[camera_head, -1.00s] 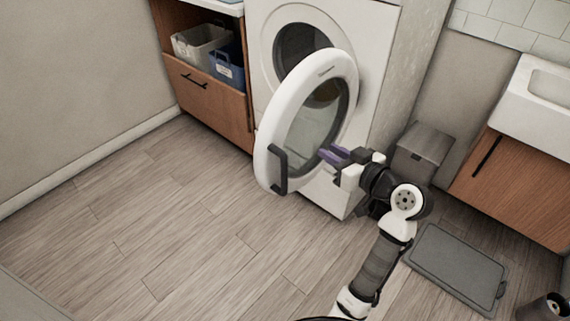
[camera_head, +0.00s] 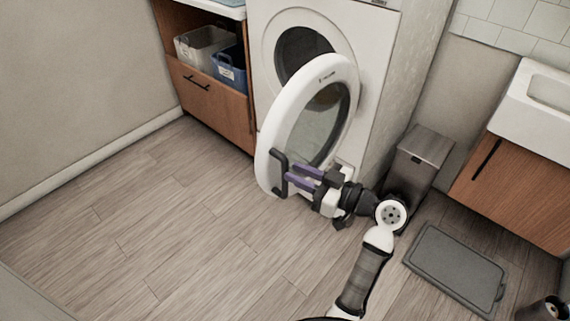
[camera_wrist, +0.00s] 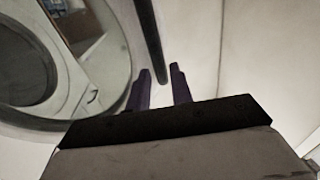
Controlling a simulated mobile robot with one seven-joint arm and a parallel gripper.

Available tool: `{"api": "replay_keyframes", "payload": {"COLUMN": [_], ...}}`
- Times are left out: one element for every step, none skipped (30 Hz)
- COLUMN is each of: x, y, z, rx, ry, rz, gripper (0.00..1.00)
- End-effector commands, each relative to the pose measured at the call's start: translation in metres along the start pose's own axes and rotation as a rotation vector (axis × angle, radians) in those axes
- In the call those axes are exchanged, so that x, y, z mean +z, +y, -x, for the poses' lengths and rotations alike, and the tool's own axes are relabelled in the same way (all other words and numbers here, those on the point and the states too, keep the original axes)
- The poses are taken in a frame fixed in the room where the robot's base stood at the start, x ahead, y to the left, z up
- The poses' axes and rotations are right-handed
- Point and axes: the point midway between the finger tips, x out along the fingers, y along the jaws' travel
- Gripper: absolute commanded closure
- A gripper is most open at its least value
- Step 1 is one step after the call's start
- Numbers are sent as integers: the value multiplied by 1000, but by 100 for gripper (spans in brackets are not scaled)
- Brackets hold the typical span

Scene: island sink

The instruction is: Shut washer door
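The white washer door (camera_head: 268,140) stands swung open in front of the washer (camera_head: 375,65), with its round glass facing my arm's side. A black bar handle (camera_head: 276,172) sits at the door's lower left rim. My gripper (camera_head: 289,173), with purple fingers, is open in front of the lower door, its tips close to the handle. In the wrist view my gripper (camera_wrist: 160,70) shows a gap between the fingers, and the dark handle (camera_wrist: 147,35) lies just beyond the tips. I cannot tell whether they touch it.
A wooden cabinet (camera_head: 215,103) with baskets stands left of the washer. A grey bin (camera_head: 415,165) stands to the right, by the sink cabinet (camera_head: 520,190). A flat grey scale-like slab (camera_head: 455,268) lies on the floor. The floor left of the door is clear.

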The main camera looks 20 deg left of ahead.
Motion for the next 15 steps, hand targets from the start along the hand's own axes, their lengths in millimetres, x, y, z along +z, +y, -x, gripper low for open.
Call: {"api": "replay_keyframes", "payload": {"x": [-1, -1, -1, -1, -1, -1, 0, 0, 0, 0, 0, 0, 0, 0, 0], "y": [-1, -1, -1, 0, 0, 0, 0, 0, 0, 0, 0, 0, 0, 0, 0], "z": [-10, -14, -20, -24, -28, -32, -34, -36, -38, -39, -40, -41, -41, -41, -41], "rx": [-4, -3, -3, -2, -2, -2, -1, -1, -1, -1, 0, 0, 0, 1, 1], "ry": [0, -1, 0, 0, -1, -1, -1, 0, 0, 0, 0, -1, -1, -1, -1], "rz": [-1, -1, -1, -1, -1, 0, 0, 0, 0, 0, 0, 0, 0, 0, 0], "gripper": [78, 78, 78, 78, 78, 78, 78, 78, 78, 78, 78, 78, 78, 78, 78]}}
